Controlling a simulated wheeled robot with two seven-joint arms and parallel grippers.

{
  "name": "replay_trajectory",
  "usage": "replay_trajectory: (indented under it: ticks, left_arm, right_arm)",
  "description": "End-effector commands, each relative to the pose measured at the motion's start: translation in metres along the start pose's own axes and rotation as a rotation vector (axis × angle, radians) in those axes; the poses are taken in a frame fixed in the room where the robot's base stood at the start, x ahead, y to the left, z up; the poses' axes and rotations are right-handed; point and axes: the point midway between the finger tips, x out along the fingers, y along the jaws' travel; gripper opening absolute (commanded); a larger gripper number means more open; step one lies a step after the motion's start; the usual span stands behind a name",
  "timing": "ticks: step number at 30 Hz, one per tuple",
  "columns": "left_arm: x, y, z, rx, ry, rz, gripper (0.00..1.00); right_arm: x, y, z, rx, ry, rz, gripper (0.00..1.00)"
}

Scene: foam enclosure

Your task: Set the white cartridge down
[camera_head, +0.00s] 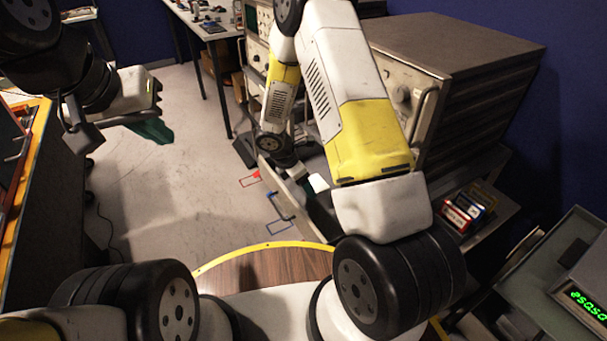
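My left gripper (158,132) hangs at the upper left above the open floor. Its white body and teal end show, but the gap between its fingers does not. My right arm bends over the right half and reaches down beside a grey cabinet. Its gripper end (318,190) is small and partly hidden behind my upper arm. A small white patch shows there; I cannot tell whether it is the white cartridge or part of the gripper. No other white cartridge can be made out.
The grey cabinet (480,45) with a metal handle stands right of my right arm. Red and blue boxes (458,216) sit on a low shelf. A grey cart with a green display (588,303) stands lower right. The floor (175,195) at centre left is clear.

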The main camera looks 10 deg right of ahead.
Motion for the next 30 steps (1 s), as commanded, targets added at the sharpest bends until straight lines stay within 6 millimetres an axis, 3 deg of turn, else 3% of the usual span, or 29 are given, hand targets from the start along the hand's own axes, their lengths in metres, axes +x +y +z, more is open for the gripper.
replay_trajectory:
  ticks: [15, 25, 26, 29, 30]
  left_arm:
    - [0.0, 0.0, 0.0, 0.0, 0.0, 0.0, 0.0]
    - [0.0, 0.0, 0.0, 0.0, 0.0, 0.0, 0.0]
    - [0.0, 0.0, 0.0, 0.0, 0.0, 0.0, 0.0]
    - [0.0, 0.0, 0.0, 0.0, 0.0, 0.0, 0.0]
    - [0.0, 0.0, 0.0, 0.0, 0.0, 0.0, 0.0]
  right_arm:
    - [0.056, 0.0, -0.023, 0.003, -0.001, -0.002, 0.31]
    - [0.059, 0.001, -0.024, 0.005, 0.0, 0.0, 0.31]
    - [0.06, 0.001, -0.024, 0.006, 0.0, 0.0, 0.74]
    - [0.059, 0.001, -0.024, 0.006, 0.0, 0.0, 0.94]
    - [0.059, 0.001, -0.024, 0.006, 0.0, 0.0, 0.94]
